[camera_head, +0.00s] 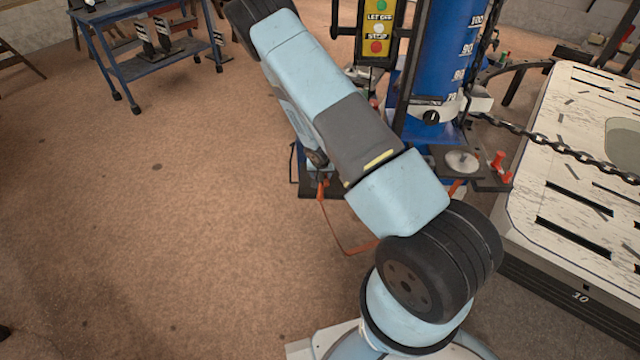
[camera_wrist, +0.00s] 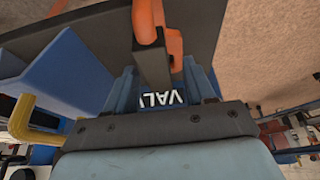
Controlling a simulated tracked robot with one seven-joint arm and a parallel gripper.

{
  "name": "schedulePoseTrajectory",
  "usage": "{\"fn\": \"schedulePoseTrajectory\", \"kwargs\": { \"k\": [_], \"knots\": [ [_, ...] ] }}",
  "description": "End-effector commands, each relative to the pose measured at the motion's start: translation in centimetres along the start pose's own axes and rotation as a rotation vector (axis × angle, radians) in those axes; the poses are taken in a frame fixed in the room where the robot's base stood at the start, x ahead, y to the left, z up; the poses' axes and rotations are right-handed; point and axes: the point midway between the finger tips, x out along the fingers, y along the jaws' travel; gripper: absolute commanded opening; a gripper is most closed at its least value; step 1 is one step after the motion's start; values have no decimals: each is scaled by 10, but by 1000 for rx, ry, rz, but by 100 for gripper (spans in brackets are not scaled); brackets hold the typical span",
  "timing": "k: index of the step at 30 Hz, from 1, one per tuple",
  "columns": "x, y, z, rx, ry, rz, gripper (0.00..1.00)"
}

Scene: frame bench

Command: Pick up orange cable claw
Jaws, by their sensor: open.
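In the wrist view, an orange piece (camera_wrist: 173,42), which looks like the orange cable claw, shows at the top centre. It has a curved orange part and a dark grey bar hanging down from it. My gripper (camera_wrist: 165,72) is open, with its blue fingers on either side of the dark bar. The bar appears to lie between the fingers; I cannot tell whether it touches them. The upper part of the claw is cut off by the frame edge. In the head view my gripper is out of frame, and I cannot identify the claw there.
In the wrist view, a blue panel (camera_wrist: 70,72) and yellow tube (camera_wrist: 22,112) lie to the left. In the head view, a blue cylinder (camera_head: 447,50), a chain (camera_head: 560,147) and a white slotted table (camera_head: 545,185) stand right. A blue workbench (camera_head: 140,12) is upper left; open floor lies left.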

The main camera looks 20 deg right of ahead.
Motion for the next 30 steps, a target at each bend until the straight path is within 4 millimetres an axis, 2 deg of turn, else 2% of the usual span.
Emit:
{"fn": "schedulePoseTrajectory", "kwargs": {
  "k": [8, 25, 30],
  "knots": [
    [2, 0, -1, 0, 1, -1, 54],
    [2, 0, 0, 0, 1, -1, 2],
    [2, 0, 0, 0, 1, 0, 0]
  ]
}}
